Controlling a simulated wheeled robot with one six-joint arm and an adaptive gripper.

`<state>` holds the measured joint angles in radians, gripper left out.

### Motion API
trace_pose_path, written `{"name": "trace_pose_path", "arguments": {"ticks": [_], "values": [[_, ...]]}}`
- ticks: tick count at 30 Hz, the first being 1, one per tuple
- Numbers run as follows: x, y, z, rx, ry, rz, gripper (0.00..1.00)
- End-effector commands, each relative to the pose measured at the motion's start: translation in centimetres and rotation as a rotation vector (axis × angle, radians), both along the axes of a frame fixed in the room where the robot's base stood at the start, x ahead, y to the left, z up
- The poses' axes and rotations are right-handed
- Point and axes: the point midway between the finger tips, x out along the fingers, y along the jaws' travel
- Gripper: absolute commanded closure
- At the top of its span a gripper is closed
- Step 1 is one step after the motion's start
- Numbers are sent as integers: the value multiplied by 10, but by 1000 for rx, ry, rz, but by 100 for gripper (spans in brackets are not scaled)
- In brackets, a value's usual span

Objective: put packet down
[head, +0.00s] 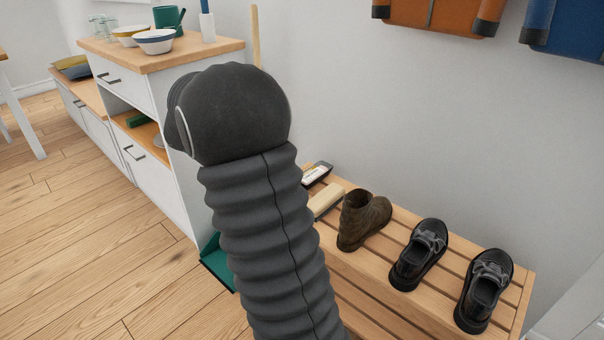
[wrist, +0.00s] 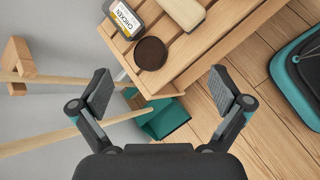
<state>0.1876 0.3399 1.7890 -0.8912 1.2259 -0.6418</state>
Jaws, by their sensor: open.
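The packet (wrist: 125,18), dark and pale with a label reading "CHICKEN", lies on the slatted wooden rack (wrist: 198,58) at the top of the wrist view. In the head view the packet (head: 317,174) shows at the rack's far end, beside my arm. My gripper (wrist: 160,90) is open in the wrist view, with nothing between its fingers. The packet is beyond the fingertips and apart from them. In the head view my gripper is hidden behind my arm.
A dark round disc (wrist: 150,53) and a cream block (wrist: 187,10) lie near the packet. A brown boot (head: 363,219) and dark shoes (head: 419,254) stand along the rack. A teal dustpan (wrist: 168,121) and wooden poles (wrist: 45,142) are by the rack's end.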

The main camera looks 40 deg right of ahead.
Motion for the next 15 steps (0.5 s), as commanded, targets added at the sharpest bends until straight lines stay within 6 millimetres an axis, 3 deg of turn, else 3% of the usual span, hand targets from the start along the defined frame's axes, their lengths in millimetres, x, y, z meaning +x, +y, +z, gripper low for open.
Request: {"name": "trace_pose_path", "arguments": {"ticks": [1, 6, 15], "values": [[11, -14, -14, -29, 61, 18, 0], [42, -56, -49, -121, 247, 93, 0], [70, -98, -91, -217, 456, 169, 0]]}}
